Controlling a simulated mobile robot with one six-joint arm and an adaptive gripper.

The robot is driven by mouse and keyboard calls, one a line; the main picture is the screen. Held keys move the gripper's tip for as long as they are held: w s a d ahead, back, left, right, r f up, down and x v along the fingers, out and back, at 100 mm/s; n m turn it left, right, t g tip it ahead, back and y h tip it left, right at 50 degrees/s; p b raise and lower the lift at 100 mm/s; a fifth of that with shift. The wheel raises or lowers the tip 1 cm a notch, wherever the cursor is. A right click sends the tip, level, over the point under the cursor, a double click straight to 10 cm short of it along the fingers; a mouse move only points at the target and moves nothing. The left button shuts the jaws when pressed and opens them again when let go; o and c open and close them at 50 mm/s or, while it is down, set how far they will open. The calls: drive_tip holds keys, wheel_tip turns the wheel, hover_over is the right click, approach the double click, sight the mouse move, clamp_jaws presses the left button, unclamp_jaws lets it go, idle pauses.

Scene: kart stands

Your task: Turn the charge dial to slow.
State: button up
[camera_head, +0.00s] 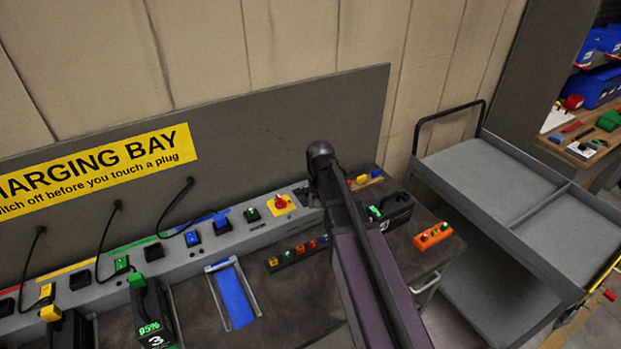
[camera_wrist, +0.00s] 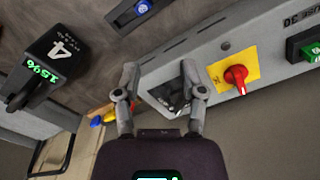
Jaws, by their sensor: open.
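In the wrist view my gripper (camera_wrist: 160,72) is open, its two fingers apart on either side of a black-faced fitting (camera_wrist: 172,97) at the end of the grey charging rail. The fitting has pale marks; I cannot read them or tell whether it is the charge dial or where it points. I see nothing held between the fingers. A red rotary knob (camera_wrist: 236,77) on a yellow plate sits right of the gripper; it also shows in the head view (camera_head: 282,202).
A black battery marked 4 (camera_wrist: 45,65) reads 15%; battery 3 (camera_head: 150,315) reads 95%. Several coloured plugs and cables line the rail. An orange button box (camera_head: 434,236) lies at the bench's right edge, near a grey cart (camera_head: 480,165).

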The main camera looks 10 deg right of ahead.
drive_tip(key=w+r+m+p, duration=0.1)
drive_tip(key=w+r+p, duration=0.1)
drive_tip(key=w, duration=0.5)
drive_tip(key=w+r+m+p, duration=0.1)
drive_tip(key=w+r+p, duration=0.2)
drive_tip(key=w+r, duration=0.2)
drive_tip(key=w, duration=0.3)
drive_tip(key=shift+m+p, duration=0.3)
drive_tip(key=shift+m, duration=0.1)
drive_tip(key=shift+f, duration=0.1)
wheel_tip(320, 180, down, 14)
drive_tip(key=b, duration=1.3)
drive_tip(key=shift+r+b, duration=0.25)
drive_tip(key=shift+b, duration=0.15)
clamp_jaws()
